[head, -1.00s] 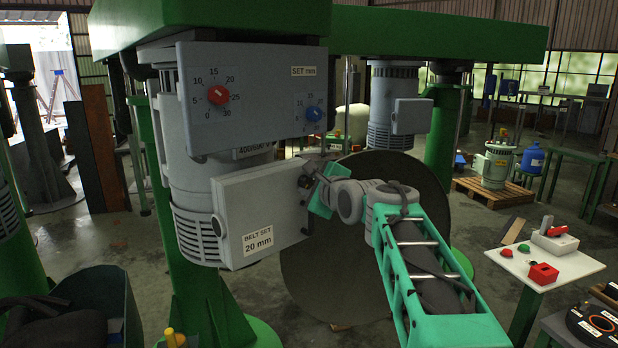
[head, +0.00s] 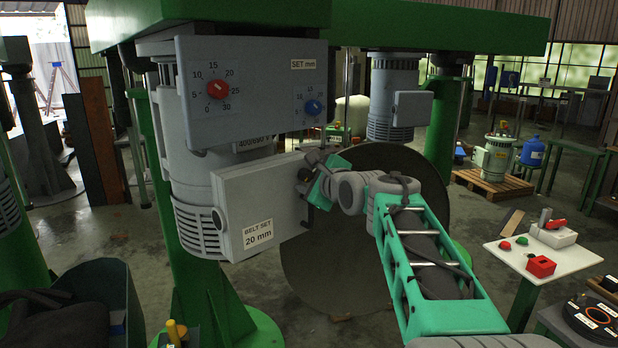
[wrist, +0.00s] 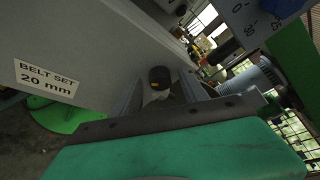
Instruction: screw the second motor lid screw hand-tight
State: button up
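The motor lid (head: 240,200) is the grey box front with the "BELT SET 20 mm" label, on the side of the grey motor (head: 178,170). It also fills the left of the wrist view (wrist: 60,45). A dark, round-headed screw (wrist: 160,76) stands at the lid's edge in the wrist view. My gripper (head: 308,176) is at the lid's upper right edge. In the wrist view its fingers (wrist: 158,95) stand on either side of the screw, with a gap visible beside the head. The screw's seating depth cannot be seen. A dark fitting (head: 304,224) shows at the lid's lower right edge.
The dial panel (head: 250,90) hangs just above the lid. A large dark disc (head: 350,270) stands behind my arm. A white table (head: 515,262) with red and green parts is at right, and a dark green bin (head: 115,280) is at lower left.

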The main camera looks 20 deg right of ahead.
jog(key=b+v, duration=0.2)
jog(key=v, duration=0.5)
jog(key=shift+s, duration=0.4)
